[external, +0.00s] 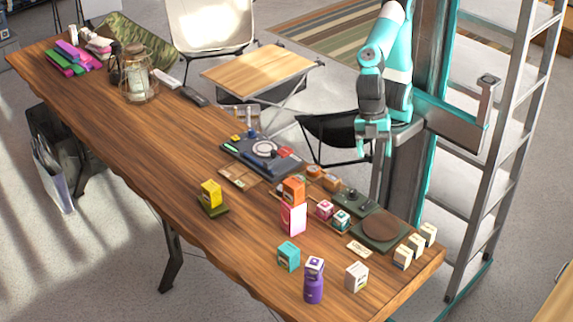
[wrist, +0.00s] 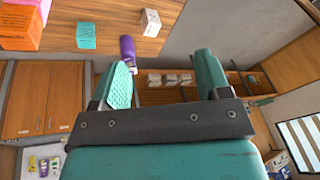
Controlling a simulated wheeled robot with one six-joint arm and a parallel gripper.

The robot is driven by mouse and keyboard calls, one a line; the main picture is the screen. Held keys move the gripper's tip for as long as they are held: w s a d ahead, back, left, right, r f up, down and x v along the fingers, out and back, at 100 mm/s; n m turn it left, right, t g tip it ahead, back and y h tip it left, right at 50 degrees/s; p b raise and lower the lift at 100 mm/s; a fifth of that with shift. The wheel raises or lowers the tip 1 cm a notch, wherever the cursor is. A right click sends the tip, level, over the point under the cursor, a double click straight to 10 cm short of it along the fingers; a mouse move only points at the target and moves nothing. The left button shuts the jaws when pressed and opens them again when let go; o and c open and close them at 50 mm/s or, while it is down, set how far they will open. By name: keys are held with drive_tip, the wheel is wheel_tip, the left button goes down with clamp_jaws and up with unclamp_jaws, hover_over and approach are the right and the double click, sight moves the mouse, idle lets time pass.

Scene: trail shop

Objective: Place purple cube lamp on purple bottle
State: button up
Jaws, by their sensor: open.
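The purple cube lamp (external: 314,267), a small cube with white and purple faces, sits on top of the purple bottle (external: 313,290) at the near edge of the table. The bottle stands upright. My gripper (external: 373,133) is high above the far right side of the table, well away from both. Its two teal fingers are spread apart with nothing between them in the wrist view (wrist: 162,62).
A teal cube (external: 288,256) and a white cube (external: 356,276) stand beside the bottle. A pink box (external: 293,218) with an orange cube (external: 293,190) on it stands farther back. A yellow cube (external: 211,193) is to the left. A ladder shelf (external: 500,150) rises at right.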

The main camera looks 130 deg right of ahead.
drive_tip(key=s+d+g, duration=0.1)
drive_tip(key=s+d, duration=0.1)
drive_tip(key=s, duration=1.4)
drive_tip(key=shift+f+n+g+y, duration=0.3)
drive_tip(key=shift+f+n+y, duration=0.1)
